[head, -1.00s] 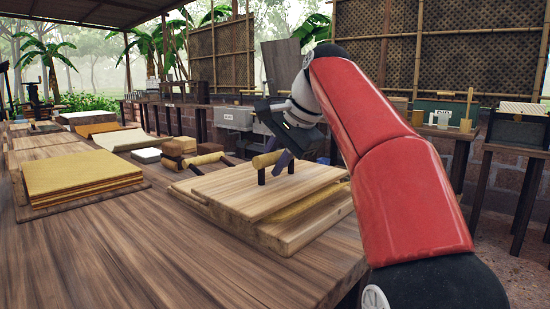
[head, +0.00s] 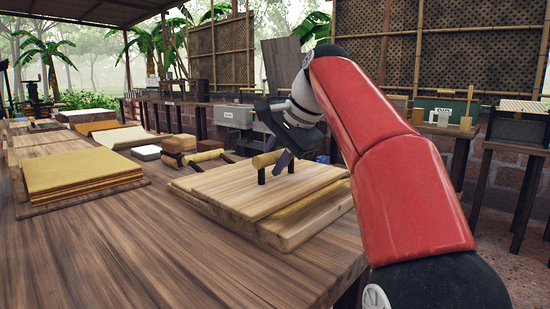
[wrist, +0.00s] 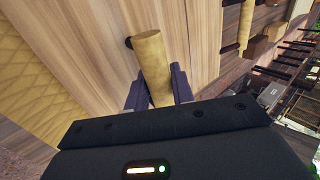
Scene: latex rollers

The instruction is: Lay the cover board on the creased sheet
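The cover board (head: 235,190) is a pale wooden board with a yellow bar handle (head: 272,158) on dark posts. It lies nearly flat over a yellow creased sheet (head: 308,202), which shows as a thin strip along the right edge. In the wrist view the sheet (wrist: 55,75) shows a quilted pattern beside the board (wrist: 95,30). Whether the board fully rests on it is hard to tell. My gripper (head: 284,160) is at the handle. In the wrist view its fingers (wrist: 160,88) lie close against both sides of the handle (wrist: 154,60), with no clear gap.
A lower wooden board (head: 290,237) lies under the sheet on the long table (head: 120,245). A stack of yellow sheets (head: 80,178) stands at the left. A roller (head: 195,157) and a pale block (head: 147,153) lie behind the boards. The front left table area is clear.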

